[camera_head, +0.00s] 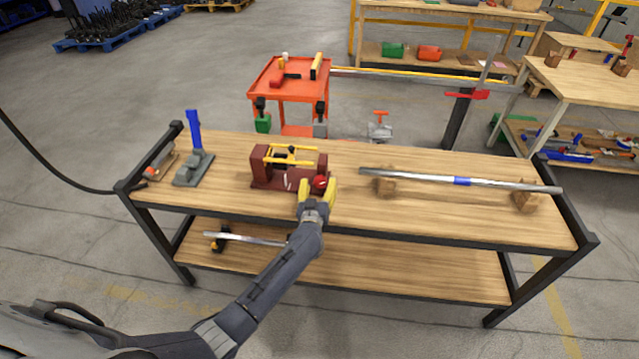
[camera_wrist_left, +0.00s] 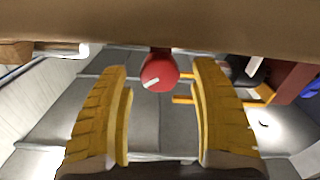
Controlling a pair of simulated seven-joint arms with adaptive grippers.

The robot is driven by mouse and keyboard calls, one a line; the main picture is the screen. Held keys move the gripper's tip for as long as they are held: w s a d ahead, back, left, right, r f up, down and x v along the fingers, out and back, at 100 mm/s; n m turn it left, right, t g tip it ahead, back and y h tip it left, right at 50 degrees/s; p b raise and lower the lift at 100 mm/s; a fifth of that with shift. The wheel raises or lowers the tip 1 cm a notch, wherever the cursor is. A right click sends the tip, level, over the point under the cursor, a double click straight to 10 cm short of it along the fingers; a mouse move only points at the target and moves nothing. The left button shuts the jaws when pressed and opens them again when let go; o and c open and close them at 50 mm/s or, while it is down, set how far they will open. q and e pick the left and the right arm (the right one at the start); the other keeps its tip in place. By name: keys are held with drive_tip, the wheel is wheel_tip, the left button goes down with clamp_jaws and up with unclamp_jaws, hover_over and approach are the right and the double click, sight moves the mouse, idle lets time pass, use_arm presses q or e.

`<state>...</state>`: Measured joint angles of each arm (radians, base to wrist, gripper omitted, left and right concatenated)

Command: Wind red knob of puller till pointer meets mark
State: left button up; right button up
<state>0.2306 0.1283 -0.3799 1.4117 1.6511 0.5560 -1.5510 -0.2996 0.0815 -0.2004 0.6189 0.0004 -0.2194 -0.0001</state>
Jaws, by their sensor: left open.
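The puller (camera_head: 262,165) is a dark red frame with yellow bars, standing on the workbench left of its middle. Its round red knob (camera_head: 320,183) is at the right end. In the left wrist view the red knob (camera_wrist_left: 160,70) has a short white line on its face. My left gripper (camera_head: 318,188) reaches the knob from the front. Its yellow fingers (camera_wrist_left: 161,95) are open, one on each side of the knob, with gaps between. The knob lies near the fingertips. Pointer and mark are too small to tell apart.
A metal bar with a blue band (camera_head: 462,182) lies on wooden blocks at the right of the workbench (camera_head: 345,215). A grey tool with a blue handle (camera_head: 194,130) stands at the left. An orange cart (camera_head: 262,82) is behind. The bench front beside the puller is clear.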

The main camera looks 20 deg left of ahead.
use_arm(q)
drive_tip(key=s+d, duration=0.1)
drive_tip(key=s, duration=0.9)
drive_tip(key=shift+s+d, duration=0.2)
drive_tip(key=shift+s, duration=0.2)
